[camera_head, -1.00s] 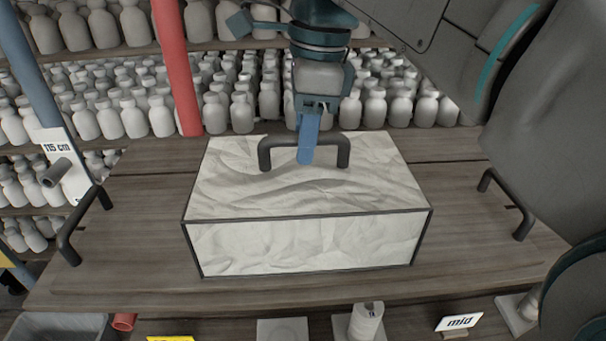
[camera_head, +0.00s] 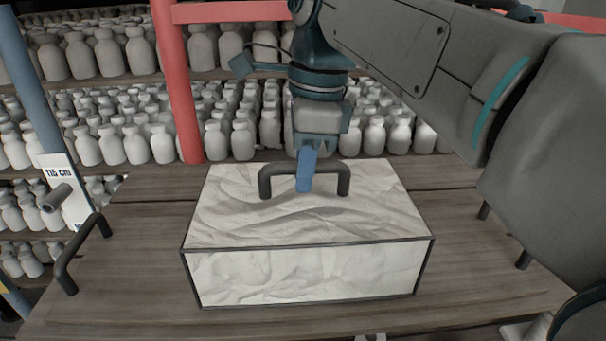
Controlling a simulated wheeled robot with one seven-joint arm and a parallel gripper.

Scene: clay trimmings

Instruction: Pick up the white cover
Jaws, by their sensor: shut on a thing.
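The white cover (camera_head: 310,222) is a box shape with a creased, marbled white surface, dark edges and a dark bar handle (camera_head: 343,183) on top. It is over the wooden tray (camera_head: 130,250); whether its lower edge touches the wood I cannot tell. My gripper (camera_head: 304,186) points down from above with its blue fingers at the middle of the handle, shut on it. The far finger and whatever is under the cover are hidden.
Shelves of white bottles (camera_head: 110,55) stand behind, with a red post (camera_head: 184,100) at the back left. A blue post with a "115 cm" label (camera_head: 62,185) stands at the left. The tray has a dark handle (camera_head: 70,262) at its left end.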

